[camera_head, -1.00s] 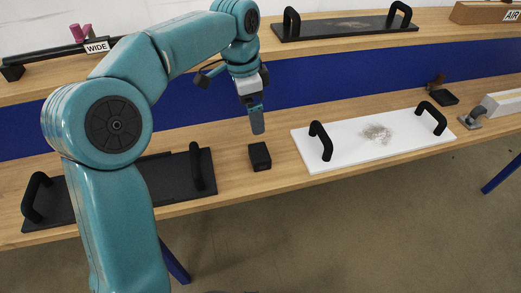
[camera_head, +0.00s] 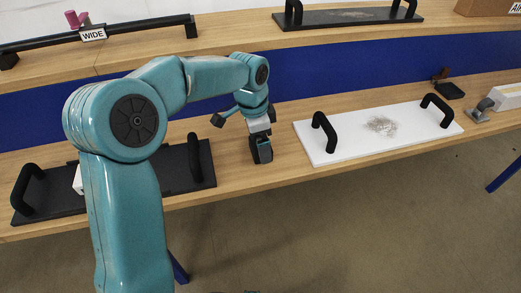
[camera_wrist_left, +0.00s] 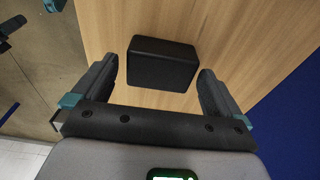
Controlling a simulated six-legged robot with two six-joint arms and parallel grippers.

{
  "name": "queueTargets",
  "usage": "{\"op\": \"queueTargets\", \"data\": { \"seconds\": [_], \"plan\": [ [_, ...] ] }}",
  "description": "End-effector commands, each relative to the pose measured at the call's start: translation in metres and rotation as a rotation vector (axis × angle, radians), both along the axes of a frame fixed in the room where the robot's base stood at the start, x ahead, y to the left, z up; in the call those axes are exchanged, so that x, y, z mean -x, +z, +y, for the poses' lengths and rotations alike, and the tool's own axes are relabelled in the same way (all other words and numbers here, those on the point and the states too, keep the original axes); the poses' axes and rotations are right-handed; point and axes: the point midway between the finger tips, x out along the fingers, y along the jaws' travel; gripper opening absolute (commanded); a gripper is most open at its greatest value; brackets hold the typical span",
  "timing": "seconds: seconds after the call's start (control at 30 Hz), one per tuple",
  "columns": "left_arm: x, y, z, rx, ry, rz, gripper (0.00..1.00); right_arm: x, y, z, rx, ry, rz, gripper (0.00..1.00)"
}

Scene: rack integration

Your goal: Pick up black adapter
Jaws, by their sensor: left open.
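The black adapter (camera_wrist_left: 161,64) is a small dark block on the lower wooden shelf. In the left wrist view it lies between and just beyond the two fingertips of my left gripper (camera_wrist_left: 157,75), with a gap on either side. In the head view my left gripper (camera_head: 262,152) points down over the adapter and mostly hides it. The gripper is open and holds nothing. My right gripper is not in these views.
A white panel with black handles (camera_head: 345,145) lies to the right of the gripper. A black panel with handles (camera_head: 60,205) lies to the left, partly behind my arm. An upper shelf (camera_head: 240,45) runs behind. Bare wood lies around the adapter.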

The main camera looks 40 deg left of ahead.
Motion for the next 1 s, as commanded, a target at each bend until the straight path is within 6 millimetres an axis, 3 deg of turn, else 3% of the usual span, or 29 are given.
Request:
{"op": "queueTargets", "data": {
  "seconds": [0.03,0.1,0.33,0.47,0.5,0.8,1.0],
  "plan": [
    [0.0,-0.012,-0.001,0.0,0.0,0.004,1.0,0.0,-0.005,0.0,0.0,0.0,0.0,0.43],
    [-0.002,-0.019,-0.001,0.0,0.0,0.001,1.0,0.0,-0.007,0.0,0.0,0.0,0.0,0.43],
    [-0.002,-0.019,-0.001,0.0,0.0,0.0,0.97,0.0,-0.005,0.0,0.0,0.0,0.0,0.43],
    [-0.002,-0.019,-0.001,0.0,0.0,0.0,0.54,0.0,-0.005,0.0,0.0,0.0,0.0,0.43],
    [-0.002,-0.019,-0.001,0.0,0.0,0.0,0.49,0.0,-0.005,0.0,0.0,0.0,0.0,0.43],
    [-0.002,-0.016,-0.001,0.0,0.0,0.0,0.49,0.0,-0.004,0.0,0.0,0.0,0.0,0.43],
    [-0.003,0.008,-0.001,-0.001,0.0,-0.003,0.49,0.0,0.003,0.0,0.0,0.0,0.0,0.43]
  ]
}}
